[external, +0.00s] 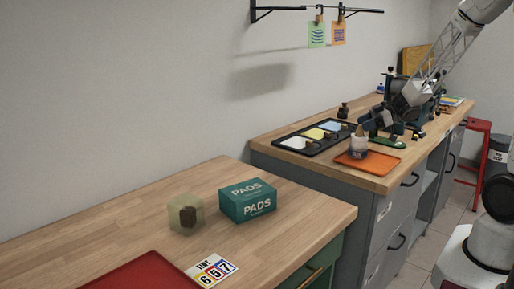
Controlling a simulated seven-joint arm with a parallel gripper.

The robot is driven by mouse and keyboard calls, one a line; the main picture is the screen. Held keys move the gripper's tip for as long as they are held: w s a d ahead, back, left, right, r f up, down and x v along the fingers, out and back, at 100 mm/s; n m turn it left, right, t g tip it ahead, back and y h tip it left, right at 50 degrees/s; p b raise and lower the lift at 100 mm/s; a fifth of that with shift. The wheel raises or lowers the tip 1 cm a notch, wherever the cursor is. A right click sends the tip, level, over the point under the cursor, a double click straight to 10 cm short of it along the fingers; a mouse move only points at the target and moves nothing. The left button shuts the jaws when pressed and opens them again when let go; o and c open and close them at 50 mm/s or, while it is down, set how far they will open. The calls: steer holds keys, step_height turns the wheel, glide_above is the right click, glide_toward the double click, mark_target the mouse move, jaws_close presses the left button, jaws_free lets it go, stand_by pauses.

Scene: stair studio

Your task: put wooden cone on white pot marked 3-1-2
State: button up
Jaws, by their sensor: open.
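A small white pot (358,150) with a dark band stands at the back left of the orange tray (374,165) on the far bench. Its marking is too small to read. A small brownish-orange piece (359,132) shows at the pot's top; I cannot tell whether it is the wooden cone or whether it touches the pot. No other cone shape is clear. My gripper (376,122) is dark, points down to the left and is open, just behind and right of the pot. Dark equipment behind it blurs its outline, and I see nothing held.
A black palette tray (291,142) with white, yellow and blue squares lies left of the pot. Dark equipment (398,84) stands behind.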

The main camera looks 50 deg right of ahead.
steer(key=v, duration=1)
stand_by(0.4)
steer(key=shift+w, duration=0.1)
stand_by(0.3)
step_height(320, 180, up, 9)
steer(key=m+t+h, duration=0.1)
steer(key=m+h, duration=0.5)
steer(key=h, duration=0.6)
steer(key=s+a+m+g+y, duration=0.1)
steer(key=s+a+g, duration=0.3)
steer(key=s, duration=0.6)
steer(key=s+a+r+m+g+y, duration=0.1)
steer(key=s+a+g, duration=0.3)
steer(key=s+a, duration=0.5)
steer(key=shift+s+a+r+m, duration=0.2)
steer(key=shift+s+m, duration=0.4)
steer(key=shift+s, duration=0.35)
